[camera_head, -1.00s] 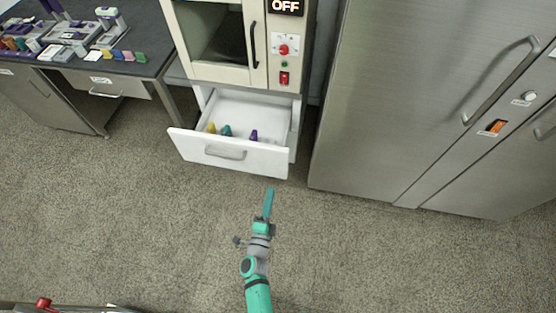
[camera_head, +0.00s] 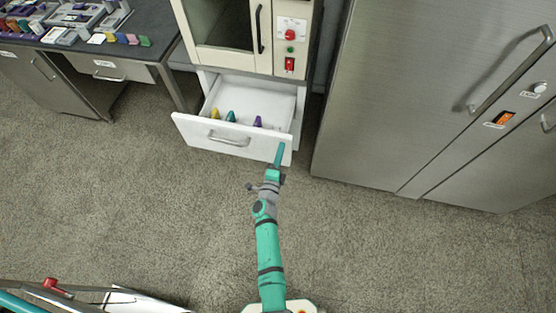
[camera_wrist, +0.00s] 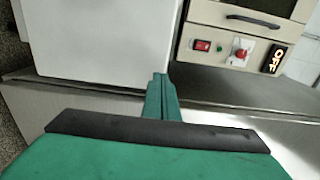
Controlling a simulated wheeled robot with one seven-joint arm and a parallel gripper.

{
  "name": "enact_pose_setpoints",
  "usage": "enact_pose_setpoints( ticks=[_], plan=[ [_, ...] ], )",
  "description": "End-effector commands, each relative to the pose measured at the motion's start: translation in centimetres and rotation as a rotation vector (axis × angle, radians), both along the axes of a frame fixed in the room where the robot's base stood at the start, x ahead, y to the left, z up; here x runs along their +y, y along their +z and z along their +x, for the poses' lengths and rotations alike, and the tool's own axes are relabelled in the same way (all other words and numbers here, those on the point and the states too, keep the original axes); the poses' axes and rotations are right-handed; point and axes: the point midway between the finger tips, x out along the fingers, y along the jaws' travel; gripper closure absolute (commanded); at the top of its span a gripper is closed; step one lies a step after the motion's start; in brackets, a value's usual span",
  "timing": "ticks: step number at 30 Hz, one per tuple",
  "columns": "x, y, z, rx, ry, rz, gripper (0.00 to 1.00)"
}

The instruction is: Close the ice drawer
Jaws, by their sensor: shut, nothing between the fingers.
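The white ice drawer (camera_head: 232,139) is pulled out below a cream machine in the head view, with a silver handle (camera_head: 229,142) on its front. Several small coloured objects (camera_head: 231,116), yellow, teal and purple, are inside it. My teal gripper (camera_head: 280,150) is shut and empty, its tip at the right end of the drawer front. I cannot tell whether it touches. In the wrist view the shut fingers (camera_wrist: 161,85) point at a white panel (camera_wrist: 105,35), likely the drawer, filling the upper left.
The cream machine (camera_head: 222,50) has a control panel with red and green buttons. A large steel cabinet (camera_head: 400,110) stands close on the right. A dark desk (camera_head: 150,55) with instruments is at the upper left. The carpet in front of the drawer is clear.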

Motion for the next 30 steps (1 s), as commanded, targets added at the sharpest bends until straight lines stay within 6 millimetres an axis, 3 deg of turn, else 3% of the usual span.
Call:
enact_pose_setpoints(
  ticks=[6,22,30],
  plan=[
    [-0.5,0.0,1.5,0.0,0.0,-0.001,1.0],
    [-0.7,0.0,2.0,0.0,0.0,-0.001,1.0],
    [-1.9,0.1,5.2,-0.002,-0.001,-0.002,1.0]
  ],
)
